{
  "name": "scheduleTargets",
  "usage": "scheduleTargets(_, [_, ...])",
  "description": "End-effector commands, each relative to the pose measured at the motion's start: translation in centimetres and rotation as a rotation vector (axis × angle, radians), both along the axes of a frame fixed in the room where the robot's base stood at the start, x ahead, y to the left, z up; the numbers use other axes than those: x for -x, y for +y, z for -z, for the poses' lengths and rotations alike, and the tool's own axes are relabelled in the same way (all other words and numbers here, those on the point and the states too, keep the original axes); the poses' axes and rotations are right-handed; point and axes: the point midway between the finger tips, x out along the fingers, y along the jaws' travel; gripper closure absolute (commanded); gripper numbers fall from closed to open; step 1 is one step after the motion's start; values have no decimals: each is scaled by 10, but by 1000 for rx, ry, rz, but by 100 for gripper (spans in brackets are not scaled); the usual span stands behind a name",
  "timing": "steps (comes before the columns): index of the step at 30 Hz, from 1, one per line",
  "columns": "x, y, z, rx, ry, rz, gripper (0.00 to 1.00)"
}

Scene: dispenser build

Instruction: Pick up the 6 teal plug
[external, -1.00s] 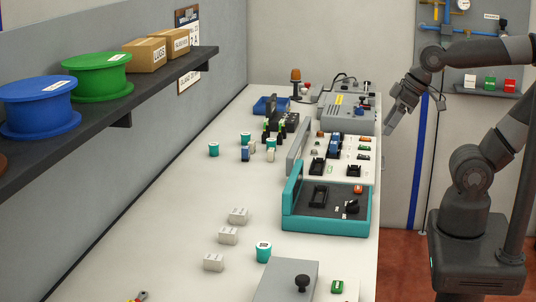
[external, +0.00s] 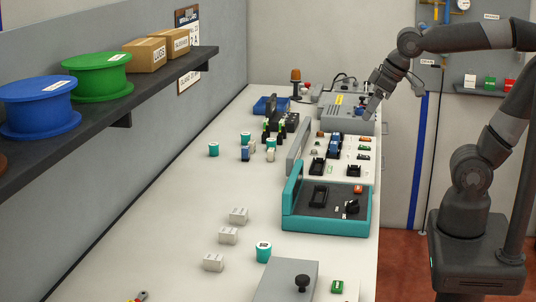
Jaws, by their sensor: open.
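My gripper (external: 370,108) is open and empty over the right side of the bench's far end, by the grey box (external: 346,114). It is well apart from every teal plug.
A teal-framed case (external: 328,230) and a panel of parts (external: 341,168) line the bench's right side. White blocks (external: 228,235) and a grey box with a black knob (external: 285,280) are nearer. The bench's left middle is clear.

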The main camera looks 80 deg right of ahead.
Motion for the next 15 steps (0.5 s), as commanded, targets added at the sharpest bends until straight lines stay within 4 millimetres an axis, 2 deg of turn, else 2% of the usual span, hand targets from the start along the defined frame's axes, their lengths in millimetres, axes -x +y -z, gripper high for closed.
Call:
scheduleTargets(1, [-18, -6, -6, 4, 9, 25, 42])
scheduleTargets(6, [-73, -26, -21, 20, 23, 102, 42])
scheduleTargets(15, [-173, -73, -25, 31, 45, 231, 42])
